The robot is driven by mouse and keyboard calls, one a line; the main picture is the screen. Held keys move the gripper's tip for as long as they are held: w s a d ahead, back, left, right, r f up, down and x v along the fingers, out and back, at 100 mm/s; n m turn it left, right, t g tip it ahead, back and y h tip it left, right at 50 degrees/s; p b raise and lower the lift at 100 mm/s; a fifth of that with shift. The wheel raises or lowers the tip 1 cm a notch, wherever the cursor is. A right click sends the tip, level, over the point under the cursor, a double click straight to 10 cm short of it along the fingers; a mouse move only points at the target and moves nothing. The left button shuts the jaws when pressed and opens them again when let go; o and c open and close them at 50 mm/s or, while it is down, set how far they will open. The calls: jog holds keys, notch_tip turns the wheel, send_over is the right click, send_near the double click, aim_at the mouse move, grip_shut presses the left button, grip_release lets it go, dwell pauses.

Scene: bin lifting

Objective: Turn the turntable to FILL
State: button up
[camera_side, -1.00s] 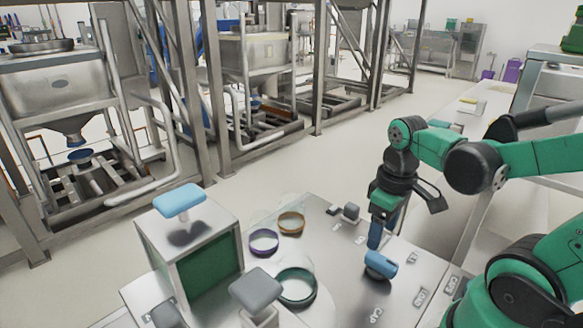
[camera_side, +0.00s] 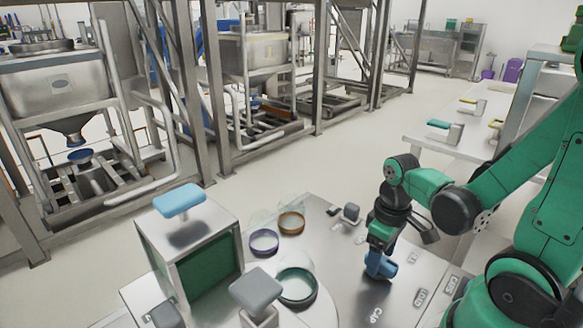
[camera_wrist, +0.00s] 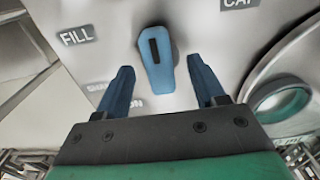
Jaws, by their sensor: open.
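A blue knob (camera_wrist: 157,62) with a black line on it stands on the metal panel. In the wrist view it lies nearly upright between the two blue fingers of my gripper (camera_wrist: 164,85), with a visible gap on either side. The FILL label (camera_wrist: 77,36) is to the upper left of the knob, and part of the CAP label (camera_wrist: 240,3) shows at the upper right. In the side view my gripper (camera_side: 379,268) is down at the knob and hides much of it. The turntable (camera_side: 322,312) carries a green ring (camera_side: 297,287), a purple ring (camera_side: 264,242) and an orange ring (camera_side: 291,223).
A metal box with a green window (camera_side: 210,262) and a blue-topped handle (camera_side: 180,200) stands left of the turntable. A grey-topped post (camera_side: 256,291) is in front. A small dark block (camera_side: 351,212) sits behind my gripper. Another label below FILL is partly covered by a finger.

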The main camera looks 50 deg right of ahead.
grip_shut()
jog(key=shift+n, duration=0.3)
jog(key=n, duration=1.2)
dwell(0.4)
jog(key=shift+n, duration=0.3)
grip_release()
